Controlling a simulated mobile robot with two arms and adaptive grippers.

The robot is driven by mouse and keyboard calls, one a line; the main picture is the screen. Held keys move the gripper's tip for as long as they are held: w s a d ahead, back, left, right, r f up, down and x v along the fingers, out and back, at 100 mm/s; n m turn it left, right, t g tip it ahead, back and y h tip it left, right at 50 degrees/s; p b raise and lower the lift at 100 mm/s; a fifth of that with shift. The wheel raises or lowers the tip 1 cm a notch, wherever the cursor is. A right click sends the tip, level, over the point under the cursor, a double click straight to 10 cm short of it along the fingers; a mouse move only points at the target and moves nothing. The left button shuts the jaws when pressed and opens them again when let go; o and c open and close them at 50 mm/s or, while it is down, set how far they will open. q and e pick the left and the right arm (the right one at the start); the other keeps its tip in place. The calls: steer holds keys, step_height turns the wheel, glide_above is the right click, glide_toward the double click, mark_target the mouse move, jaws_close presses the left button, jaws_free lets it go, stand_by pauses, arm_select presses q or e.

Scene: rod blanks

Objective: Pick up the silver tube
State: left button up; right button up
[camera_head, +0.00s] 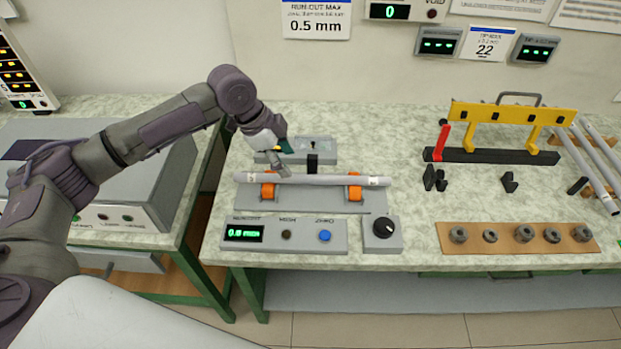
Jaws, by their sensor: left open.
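The silver tube (317,180) lies level from left to right on two orange supports of a grey measuring fixture (263,198), with a small white label near its right end. My left gripper (277,178) is open at the left part of the tube, its fingers just above or beside it. I cannot tell whether the fingers touch the tube. The gripper hides a little of the area behind the tube. My right gripper is not in view.
A control box with a green display (243,233) and a knob box (383,236) stand in front of the fixture. A yellow-topped rack (512,113) stands to the right, near more rods (597,170). A wooden board (518,239) holds several collars.

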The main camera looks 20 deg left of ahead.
arm_select(q)
step_height(320, 180, up, 2)
steer(key=w+a+r, duration=0.1)
steer(key=a, duration=0.2)
steer(key=p, duration=0.1)
glide_above(304, 177)
steer(key=a, duration=0.3)
steer(key=f, duration=0.5)
steer(key=s+f, duration=0.1)
steer(key=f, duration=0.2)
steer(key=shift+d, duration=0.25)
steer(key=shift+d+p+x, duration=0.1)
steer(key=shift+p+x, duration=0.35)
steer(key=shift+x, duration=0.9)
steer(key=shift+d+p+x, duration=0.15)
steer(key=shift+p+x, duration=0.25)
steer(key=shift+x, duration=0.95)
steer(key=shift+r, duration=0.15)
jaws_close()
